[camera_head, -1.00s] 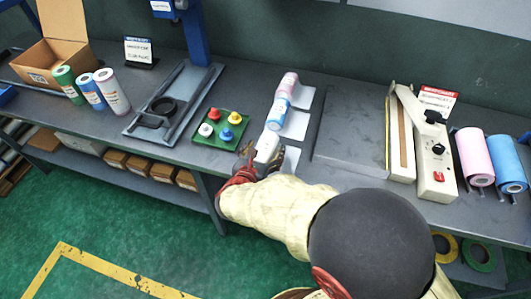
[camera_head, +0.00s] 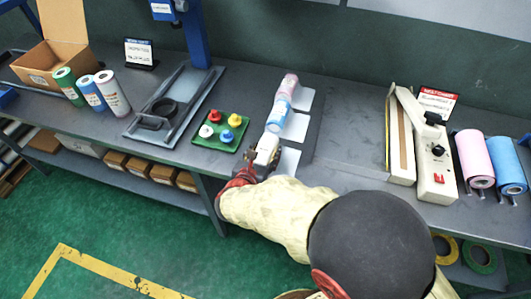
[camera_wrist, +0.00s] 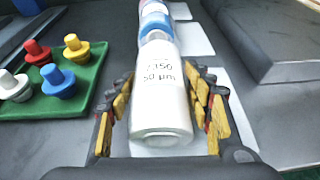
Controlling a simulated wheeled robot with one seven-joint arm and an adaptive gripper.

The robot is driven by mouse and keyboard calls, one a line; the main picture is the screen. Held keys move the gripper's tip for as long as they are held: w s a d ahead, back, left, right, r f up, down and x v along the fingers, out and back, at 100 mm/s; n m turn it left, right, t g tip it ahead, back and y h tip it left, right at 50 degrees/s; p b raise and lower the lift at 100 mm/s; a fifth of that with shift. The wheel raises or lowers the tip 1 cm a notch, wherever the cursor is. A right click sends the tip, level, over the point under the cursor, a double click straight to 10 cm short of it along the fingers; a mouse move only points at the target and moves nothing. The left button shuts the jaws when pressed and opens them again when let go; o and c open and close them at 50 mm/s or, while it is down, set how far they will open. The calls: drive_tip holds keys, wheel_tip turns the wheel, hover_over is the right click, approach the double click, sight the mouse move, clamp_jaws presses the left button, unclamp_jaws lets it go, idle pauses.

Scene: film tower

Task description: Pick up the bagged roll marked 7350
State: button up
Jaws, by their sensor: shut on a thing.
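In the head view my gripper (camera_head: 250,168) is at the front edge of the bench. A blue roll (camera_head: 279,117) and a pink roll (camera_head: 288,87) lie in line behind the white one, each by a white card.
A green tray (camera_head: 204,141) with several coloured knobs is close on the left. A sealer (camera_head: 434,165) and pink and blue film rolls (camera_head: 474,157) stand on the right. A cardboard box (camera_head: 48,60) is far left. Bare bench (camera_head: 350,150) lies right of the rolls.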

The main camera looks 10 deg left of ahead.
drive_tip(key=shift+c, duration=1.2)
drive_tip(key=shift+r, duration=0.1)
